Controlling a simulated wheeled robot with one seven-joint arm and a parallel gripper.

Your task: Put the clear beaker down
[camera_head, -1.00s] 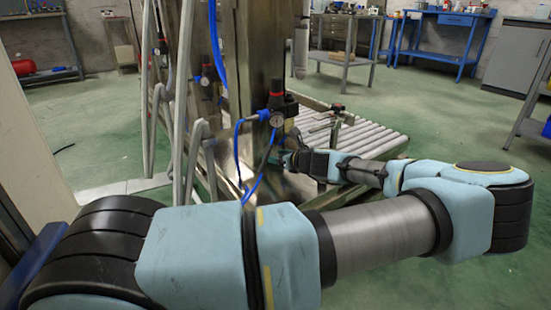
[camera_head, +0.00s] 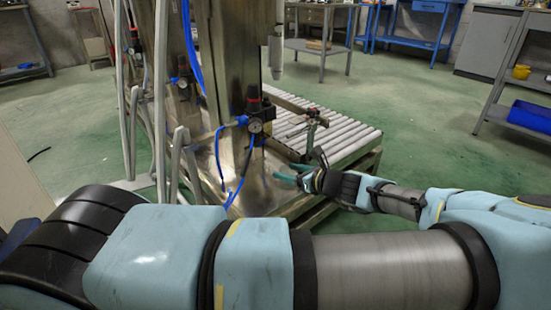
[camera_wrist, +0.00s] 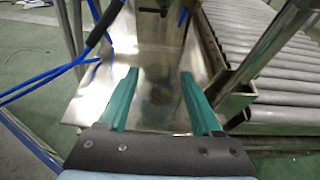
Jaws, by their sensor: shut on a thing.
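My gripper (camera_head: 286,173) reaches in from the right in the head view, low beside the steel machine column and over its shiny metal plate (camera_head: 232,168). In the wrist view the two green fingers of my gripper (camera_wrist: 159,76) stand apart, closed on the clear beaker (camera_wrist: 157,98). The beaker is so transparent that its outline barely shows against the plate behind it. I cannot make out its rim or base, nor whether it touches the plate.
A roller conveyor (camera_head: 340,128) lies just right of the plate and also fills the right of the wrist view (camera_wrist: 262,60). Blue air hoses (camera_wrist: 45,82) and a gauge (camera_head: 255,125) hang by the column. Green floor is clear further right.

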